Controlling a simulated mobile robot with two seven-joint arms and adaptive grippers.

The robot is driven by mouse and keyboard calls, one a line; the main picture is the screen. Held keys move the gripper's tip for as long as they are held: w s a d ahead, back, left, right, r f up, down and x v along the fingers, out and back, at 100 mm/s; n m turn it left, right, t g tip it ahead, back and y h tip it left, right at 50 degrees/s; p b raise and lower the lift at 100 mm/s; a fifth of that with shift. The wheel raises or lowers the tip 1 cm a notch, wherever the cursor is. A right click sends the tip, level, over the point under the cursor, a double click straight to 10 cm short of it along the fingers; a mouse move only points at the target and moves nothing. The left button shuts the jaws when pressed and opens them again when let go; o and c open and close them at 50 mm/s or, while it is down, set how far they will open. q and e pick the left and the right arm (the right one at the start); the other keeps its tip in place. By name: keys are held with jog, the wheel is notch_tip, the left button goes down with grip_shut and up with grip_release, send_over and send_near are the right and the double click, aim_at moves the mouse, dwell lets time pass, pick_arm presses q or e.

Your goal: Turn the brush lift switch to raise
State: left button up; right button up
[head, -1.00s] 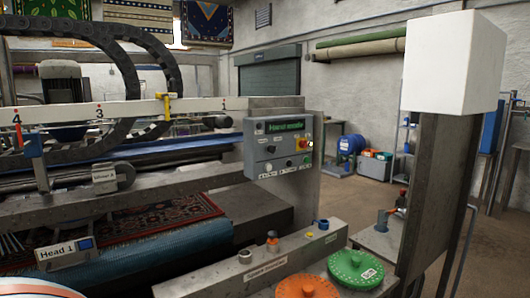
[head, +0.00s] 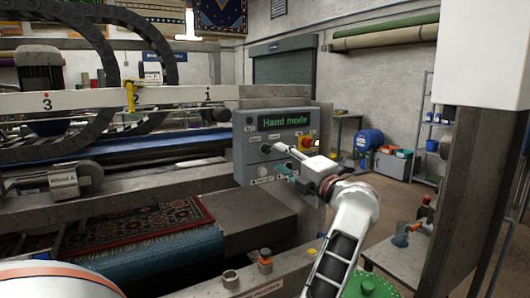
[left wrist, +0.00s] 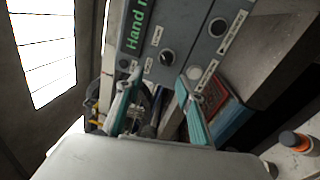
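The grey control panel (head: 243,150) stands in the middle of the head view, its green display (head: 284,122) reading "Hand mode". It carries black rotary switches, small buttons and a red emergency stop (head: 308,142) on yellow. Switch labels are too small to read, so I cannot tell which is brush lift. My left gripper (head: 279,158) is in front of the panel and covers part of it. In the left wrist view, its teal fingers (left wrist: 160,78) are apart and empty, with one black rotary switch (left wrist: 167,57) just beyond and between the tips. My right gripper is not in view.
A patterned rug (head: 150,225) lies on the machine bed at left. A grey post (head: 468,170) rises at right.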

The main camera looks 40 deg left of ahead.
aim_at(270, 151)
pick_arm(q)
jog(key=shift+h, duration=0.6)
jog(key=x, duration=0.4)
jog(key=w+x, duration=0.1)
jog(key=x, duration=0.3)
jog(key=shift+w, duration=0.1)
grip_shut()
